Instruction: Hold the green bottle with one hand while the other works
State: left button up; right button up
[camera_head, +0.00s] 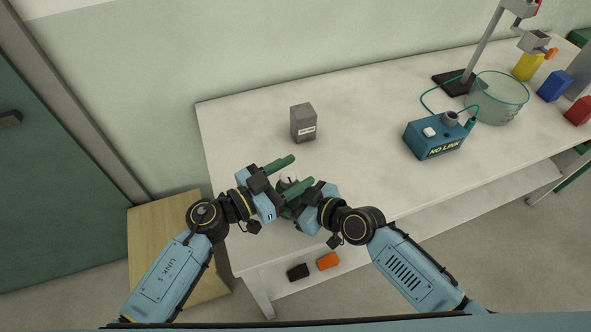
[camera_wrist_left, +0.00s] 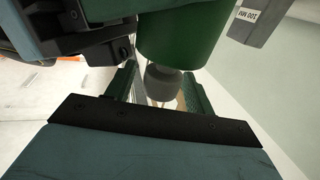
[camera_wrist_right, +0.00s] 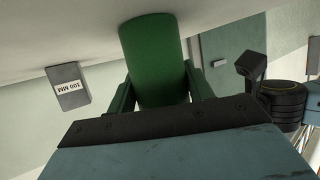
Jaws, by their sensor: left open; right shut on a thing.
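The green bottle (camera_wrist_right: 153,45) stands between the fingers of my right gripper (camera_wrist_right: 158,88), which is shut on its body. In the left wrist view the bottle (camera_wrist_left: 180,35) shows a grey cap (camera_wrist_left: 162,82). My left gripper (camera_wrist_left: 160,72) is open, with one finger on each side of the cap. Whether those fingers touch the cap cannot be told.
A grey block (camera_head: 303,123) with a label stands behind the grippers. To the right are a blue "NO LINK" box (camera_head: 437,137), a glass beaker (camera_head: 498,98), a stand (camera_head: 483,45) and coloured blocks (camera_head: 553,85). The middle of the white table (camera_head: 365,125) is clear.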

pick_arm(q)
jog(key=shift+w+d, duration=0.25)
jog(key=shift+d, duration=0.15)
jog(key=c, duration=1)
jog(key=shift+n+t+y, duration=0.3)
jog(key=shift+n+t, duration=0.1)
jog(key=shift+t, duration=0.1)
jog(key=shift+w+a+n+t+y, duration=0.15)
jog(key=shift+n+t+y, duration=0.75)
jog(key=shift+t, duration=0.2)
jog(key=n+t+y, duration=0.2)
jog(key=n+y, duration=0.1)
jog(key=shift+w+a+r+t+y, duration=0.1)
jog(key=shift+w+r+t+y, duration=0.05)
jog(key=shift+t+y, duration=0.15)
jog(key=shift+y, duration=0.4)
jog(key=shift+a+n+t+y, duration=0.15)
jog(key=shift+n+t+y, duration=0.15)
jog(key=shift+n+t, duration=0.1)
